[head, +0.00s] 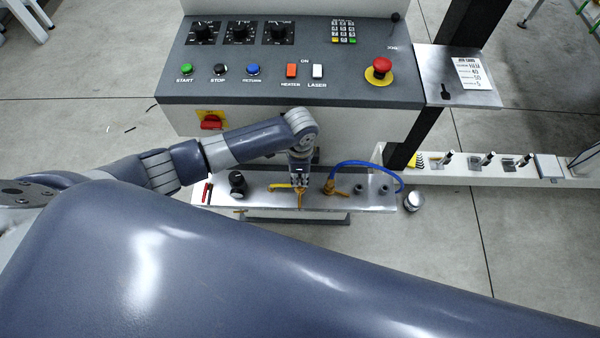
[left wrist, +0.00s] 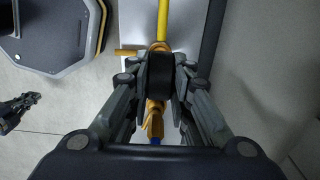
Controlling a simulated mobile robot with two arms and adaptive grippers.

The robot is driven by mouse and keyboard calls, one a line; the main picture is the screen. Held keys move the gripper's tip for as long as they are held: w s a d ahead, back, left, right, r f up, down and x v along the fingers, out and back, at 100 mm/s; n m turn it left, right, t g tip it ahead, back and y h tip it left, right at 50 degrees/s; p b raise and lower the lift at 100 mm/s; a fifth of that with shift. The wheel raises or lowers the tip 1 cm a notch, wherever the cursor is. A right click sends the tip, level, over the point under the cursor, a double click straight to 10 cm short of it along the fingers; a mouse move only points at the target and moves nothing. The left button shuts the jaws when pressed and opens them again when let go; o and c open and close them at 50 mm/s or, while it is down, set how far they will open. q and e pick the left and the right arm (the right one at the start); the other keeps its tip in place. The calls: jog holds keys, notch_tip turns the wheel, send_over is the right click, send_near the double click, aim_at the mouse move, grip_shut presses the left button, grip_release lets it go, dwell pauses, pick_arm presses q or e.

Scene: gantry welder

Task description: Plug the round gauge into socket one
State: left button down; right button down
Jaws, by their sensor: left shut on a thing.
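My left gripper (head: 299,178) points down over the metal shelf below the console. In the left wrist view, its fingers (left wrist: 158,82) are shut on the middle of an orange valve fitting (head: 300,200) with a yellow lever (head: 280,186); a dark block shows between the fingers. A small round silver thing (head: 413,201), possibly the round gauge, is at the shelf's right end. Two dark round sockets (head: 358,189) (head: 385,190) stand on the shelf; I cannot read which is one. A dark claw (left wrist: 18,108), probably my right gripper, shows at the left wrist view's left edge.
A second orange fitting (head: 336,188) with a blue hose (head: 365,164) is just right of my left gripper. A black knob (head: 237,184) and red thing (head: 207,192) are on the shelf (head: 262,200) at left. The console (head: 290,85) overhangs behind; a red emergency button (head: 379,70) protrudes.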

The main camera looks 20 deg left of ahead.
pick_arm(q)
jog(key=shift+f, duration=0.25)
jog(key=c, duration=1.4)
grip_release()
jog(key=shift+o, duration=0.2)
